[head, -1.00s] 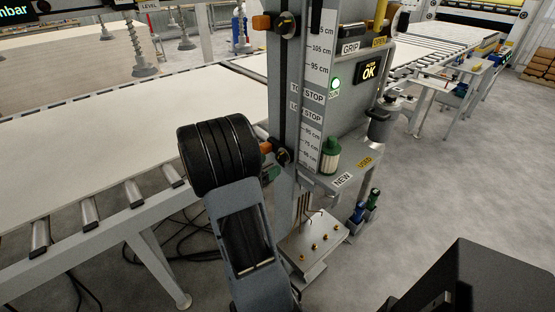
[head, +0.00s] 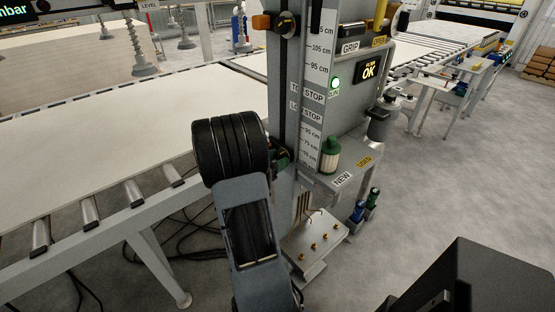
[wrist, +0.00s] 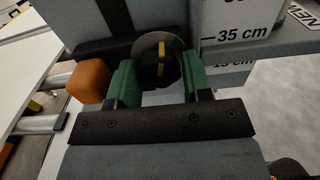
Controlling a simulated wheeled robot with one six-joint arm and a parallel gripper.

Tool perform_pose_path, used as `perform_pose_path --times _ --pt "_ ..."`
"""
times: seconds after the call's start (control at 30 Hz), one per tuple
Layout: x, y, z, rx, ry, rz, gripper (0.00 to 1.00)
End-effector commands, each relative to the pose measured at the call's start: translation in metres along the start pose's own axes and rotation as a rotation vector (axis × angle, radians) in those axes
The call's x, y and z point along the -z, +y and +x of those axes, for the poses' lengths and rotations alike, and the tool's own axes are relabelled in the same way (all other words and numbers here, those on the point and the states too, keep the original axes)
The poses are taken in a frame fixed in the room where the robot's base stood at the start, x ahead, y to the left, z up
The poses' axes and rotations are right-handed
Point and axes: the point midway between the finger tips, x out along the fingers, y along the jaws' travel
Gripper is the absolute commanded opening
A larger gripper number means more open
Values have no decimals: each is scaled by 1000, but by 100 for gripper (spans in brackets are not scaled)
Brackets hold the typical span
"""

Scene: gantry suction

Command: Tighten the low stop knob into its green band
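No green band can be made out on the disc. My gripper (wrist: 159,75) has its green fingers on either side of the knob, spread about a knob's width. I cannot tell whether they touch it. An orange block (wrist: 89,80) sits just left of the left finger. In the head view my gripper (head: 281,156) is at the column below the LOW STOP label (head: 305,112), and my wrist hides most of the knob.
The upper stop knob (head: 286,23) with its orange block (head: 262,22) is higher on the column. A scale (head: 319,60) runs beside it. A shelf (head: 345,172) with a green-and-white bottle (head: 330,154) is to the right. A roller conveyor (head: 90,213) carries a white sheet on the left.

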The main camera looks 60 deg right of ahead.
Motion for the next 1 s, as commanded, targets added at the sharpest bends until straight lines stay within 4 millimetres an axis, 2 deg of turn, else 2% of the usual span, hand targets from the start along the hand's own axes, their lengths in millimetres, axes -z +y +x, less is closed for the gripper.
perform_pose_path --times 0.03,0.27,0.43,0.73,1.0 --pt "0 0 0 0 0 0 41" --pt "0 0 0 0 0 0 19" --pt "5 0 0 1 -1 65 18" --pt "6 1 0 0 -2 386 18" --pt "0 1 0 1 1 412 18"
